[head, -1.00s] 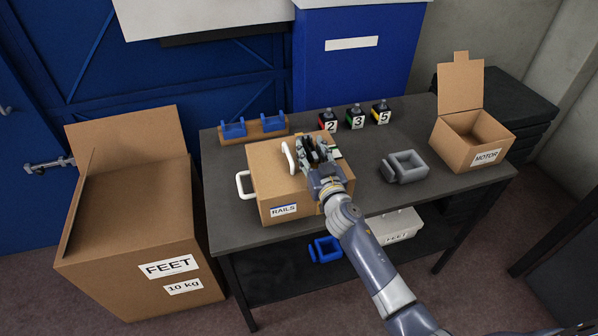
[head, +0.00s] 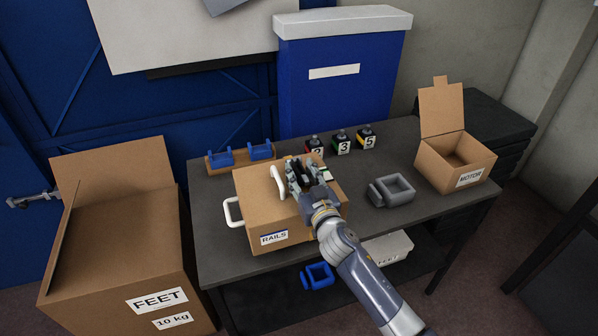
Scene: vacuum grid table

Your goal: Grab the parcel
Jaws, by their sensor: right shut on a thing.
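The parcel, a brown cardboard box labelled RAILS (head: 254,211), sits on the dark table. A white handle (head: 232,212) sticks out on its left side, and another white handle (head: 278,182) shows on top. My right gripper (head: 300,172) is over the middle of the box top, beside the top handle, and is shut on the parcel. The gripper hides the exact contact and part of the box top. My left gripper is not in view.
The grey table (head: 365,225) also holds a wooden rack with blue holders (head: 240,158), several numbered bottles (head: 341,142), a grey holder (head: 391,190) and an open MOTOR box (head: 438,165). A large open FEET box (head: 125,270) stands left of the table.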

